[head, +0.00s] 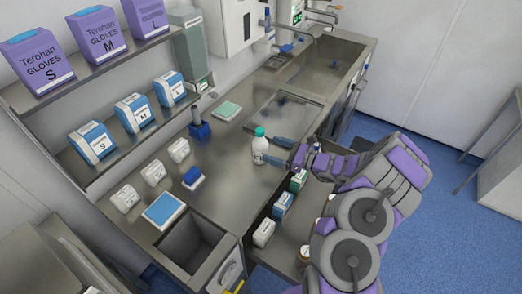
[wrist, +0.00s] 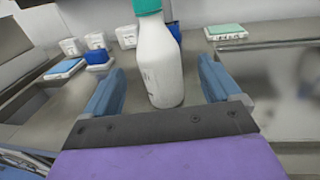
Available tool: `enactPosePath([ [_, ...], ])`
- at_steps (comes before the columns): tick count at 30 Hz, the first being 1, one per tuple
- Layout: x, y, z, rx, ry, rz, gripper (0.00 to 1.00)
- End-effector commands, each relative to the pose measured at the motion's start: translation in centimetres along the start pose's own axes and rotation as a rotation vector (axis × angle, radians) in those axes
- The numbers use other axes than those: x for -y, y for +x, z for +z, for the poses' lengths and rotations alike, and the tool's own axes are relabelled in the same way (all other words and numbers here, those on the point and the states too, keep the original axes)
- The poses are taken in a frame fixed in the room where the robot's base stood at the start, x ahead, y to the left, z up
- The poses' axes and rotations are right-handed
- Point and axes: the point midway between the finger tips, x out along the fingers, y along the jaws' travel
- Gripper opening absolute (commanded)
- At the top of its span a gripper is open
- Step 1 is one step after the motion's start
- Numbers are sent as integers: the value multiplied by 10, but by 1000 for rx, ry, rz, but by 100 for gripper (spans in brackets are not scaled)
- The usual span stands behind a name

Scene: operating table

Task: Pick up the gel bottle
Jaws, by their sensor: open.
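The gel bottle (head: 259,150) is white with a teal cap and stands upright on the steel counter (head: 232,185). My gripper (head: 271,149) reaches in from the right at the bottle's level, its blue fingers apart. In the wrist view the bottle (wrist: 160,65) stands between the two open fingers, with a visible gap on each side. The top of its cap is cut off by the frame edge. The fingers do not appear to touch it.
Small white boxes (head: 179,150), a blue-topped item (head: 193,178) and a light-blue pad (head: 164,209) lie left of the bottle. A green-topped pad (head: 228,111) lies behind it. Shelves with glove boxes (head: 93,143) line the wall. A sink (head: 309,67) is at the back.

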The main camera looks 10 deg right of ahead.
Motion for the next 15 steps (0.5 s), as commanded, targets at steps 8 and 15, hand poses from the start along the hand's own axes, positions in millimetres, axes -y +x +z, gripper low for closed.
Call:
enactPosePath([
  [8,-4,27,0,-3,-2,3,90],
  [15,1,56,-8,-2,-1,5,90],
])
